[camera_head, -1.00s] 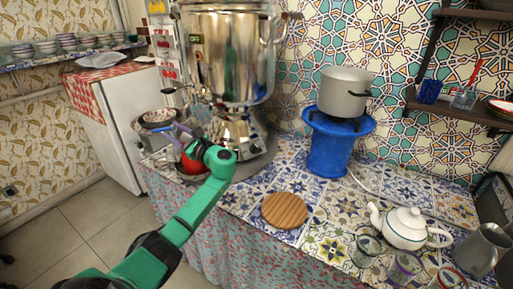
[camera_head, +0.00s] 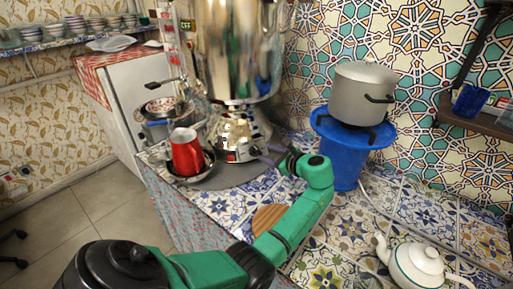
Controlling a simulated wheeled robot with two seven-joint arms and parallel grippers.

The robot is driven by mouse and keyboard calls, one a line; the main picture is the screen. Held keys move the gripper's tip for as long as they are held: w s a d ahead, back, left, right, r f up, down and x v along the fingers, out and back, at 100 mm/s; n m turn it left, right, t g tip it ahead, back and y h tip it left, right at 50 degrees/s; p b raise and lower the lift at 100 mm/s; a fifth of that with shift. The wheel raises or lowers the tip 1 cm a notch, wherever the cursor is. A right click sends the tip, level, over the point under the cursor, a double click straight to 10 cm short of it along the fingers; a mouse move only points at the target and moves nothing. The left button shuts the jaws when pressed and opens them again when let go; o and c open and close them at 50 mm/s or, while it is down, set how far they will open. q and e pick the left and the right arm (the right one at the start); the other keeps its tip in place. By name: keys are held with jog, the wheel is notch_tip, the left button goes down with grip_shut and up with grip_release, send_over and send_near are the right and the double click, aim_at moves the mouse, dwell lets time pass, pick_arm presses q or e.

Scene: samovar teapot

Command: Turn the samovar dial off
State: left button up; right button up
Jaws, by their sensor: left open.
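The samovar (camera_head: 240,55) is a tall shiny metal urn standing on the tiled counter. Its base (camera_head: 237,140) has a small control area low on the front, where a small red spot shows; I cannot make out the dial's setting. I cannot tell whether a finger touches the base. My green arm reaches up to it from the lower left. My right gripper is not in view.
A red cup (camera_head: 187,153) stands in a metal bowl left of the base. A grey pot (camera_head: 362,92) sits on a blue stand (camera_head: 345,150). My arm partly covers a round wooden board (camera_head: 268,218). A white teapot (camera_head: 417,264) stands at lower right.

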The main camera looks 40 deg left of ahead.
aim_at(257, 149)
pick_arm(q)
jog(key=x, duration=0.5)
jog(key=shift+w+f, duration=0.2)
jog(key=shift+w, duration=0.2)
jog(key=x, duration=0.3)
jog(key=shift+a, duration=0.2)
jog(key=shift+f, duration=0.1)
jog(key=shift+c, duration=0.3)
grip_shut()
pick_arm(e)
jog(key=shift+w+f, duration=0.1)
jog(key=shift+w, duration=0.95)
pick_arm(q)
jog(key=shift+b, duration=0.35)
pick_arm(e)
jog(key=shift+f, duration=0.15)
